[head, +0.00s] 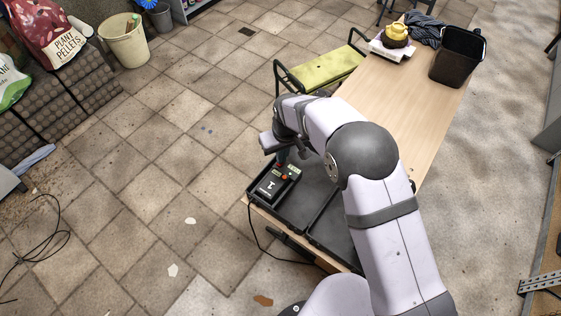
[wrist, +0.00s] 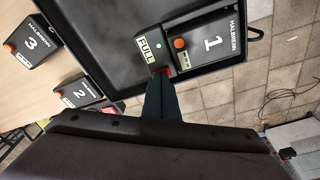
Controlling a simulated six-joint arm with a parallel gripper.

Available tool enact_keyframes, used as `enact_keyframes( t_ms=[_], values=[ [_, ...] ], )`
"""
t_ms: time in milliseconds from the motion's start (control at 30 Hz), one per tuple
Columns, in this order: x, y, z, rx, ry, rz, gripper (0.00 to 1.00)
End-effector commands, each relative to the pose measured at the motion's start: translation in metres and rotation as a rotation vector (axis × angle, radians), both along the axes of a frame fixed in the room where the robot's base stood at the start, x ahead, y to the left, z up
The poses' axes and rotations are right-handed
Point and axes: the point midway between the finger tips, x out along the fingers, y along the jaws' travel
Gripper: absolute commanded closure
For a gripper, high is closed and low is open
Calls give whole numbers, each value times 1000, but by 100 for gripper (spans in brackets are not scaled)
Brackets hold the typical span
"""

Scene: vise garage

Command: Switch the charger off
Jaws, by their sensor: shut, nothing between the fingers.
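The black charger (wrist: 105,30) fills the top of the wrist view. It carries a "FULL" label (wrist: 147,48), a small green light (wrist: 158,57) and a small red switch (wrist: 168,71). A dark battery pack marked 1 (wrist: 213,42), with an orange button, sits on it. In the head view the charger (head: 272,187) is at the near end of the table, partly under my arm. My gripper (wrist: 160,78) is shut and empty, its fingertips right at the red switch. I cannot tell if they touch it. The gripper also shows in the head view (head: 281,160).
Packs marked 2 (wrist: 80,94) and 3 (wrist: 32,42) lie left of the charger in the wrist view. The wooden table (head: 400,105) has a clear middle. A black bin (head: 458,57) and a yellow-and-brown item (head: 397,35) stand at its far end. A cable hangs off the near edge.

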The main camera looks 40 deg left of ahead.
Motion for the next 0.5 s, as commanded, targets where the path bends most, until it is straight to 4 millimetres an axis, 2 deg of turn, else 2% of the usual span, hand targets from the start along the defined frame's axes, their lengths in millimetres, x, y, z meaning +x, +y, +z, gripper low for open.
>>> enact_keyframes(
  t_ms=[167,500],
  values=[
    [-1,-2,-1,-5,4,0,100],
    [-1,-1,22,-4,3,0,100]
  ],
)
